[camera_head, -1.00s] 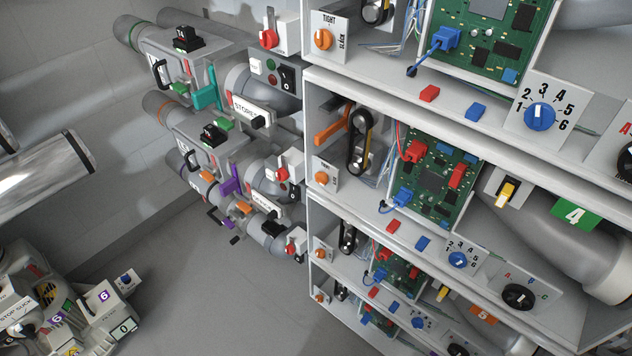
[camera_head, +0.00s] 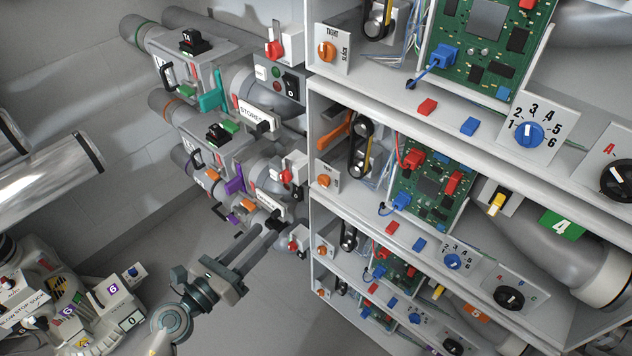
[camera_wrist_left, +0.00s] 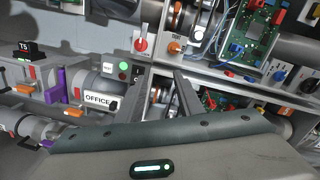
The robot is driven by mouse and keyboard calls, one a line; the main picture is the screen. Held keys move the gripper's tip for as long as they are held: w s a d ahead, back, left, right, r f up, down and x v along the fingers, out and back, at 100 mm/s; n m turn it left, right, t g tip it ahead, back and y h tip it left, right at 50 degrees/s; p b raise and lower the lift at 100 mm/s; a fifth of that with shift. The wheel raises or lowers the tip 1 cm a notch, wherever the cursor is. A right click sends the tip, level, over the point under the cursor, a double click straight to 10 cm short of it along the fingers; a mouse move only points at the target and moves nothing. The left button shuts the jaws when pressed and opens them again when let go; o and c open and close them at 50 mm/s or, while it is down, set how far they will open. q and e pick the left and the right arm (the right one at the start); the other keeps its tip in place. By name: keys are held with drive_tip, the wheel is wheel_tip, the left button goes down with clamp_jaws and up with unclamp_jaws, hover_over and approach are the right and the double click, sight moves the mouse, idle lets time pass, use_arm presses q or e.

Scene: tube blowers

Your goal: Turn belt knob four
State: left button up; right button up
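The belt knob on the shelf marked with a green 4 is an orange dial (camera_head: 325,181) on a white plate at the shelf's left front. An orange dial marked TIGHT and SLACK, apparently the same one, shows in the left wrist view (camera_wrist_left: 174,47). My left gripper (camera_head: 279,231) comes up from the lower left, below and left of this knob, and does not touch it. Its two dark fingers (camera_wrist_left: 158,78) stand apart in the left wrist view with nothing held between them. My right gripper is not in view.
Similar orange knobs sit on the shelf above (camera_head: 326,52) and on lower shelves. Left of the cabinet, grey tubes carry red switches (camera_head: 287,177) and an OFFICE box (camera_wrist_left: 98,100) close to my fingers. The green 4 label (camera_head: 562,224) is at the right. Floor is open below.

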sight(320, 183)
use_arm(q)
drive_tip(key=r+m, duration=0.1)
drive_tip(key=d+r+m, duration=0.1)
drive_tip(key=m, duration=0.1)
drive_tip(key=s+r+m+h, duration=0.1)
drive_tip(key=r+m, duration=0.1)
drive_tip(key=shift+s+d+g, duration=0.1)
drive_tip(key=shift+d+g, duration=0.05)
drive_tip(key=shift+g, duration=0.25)
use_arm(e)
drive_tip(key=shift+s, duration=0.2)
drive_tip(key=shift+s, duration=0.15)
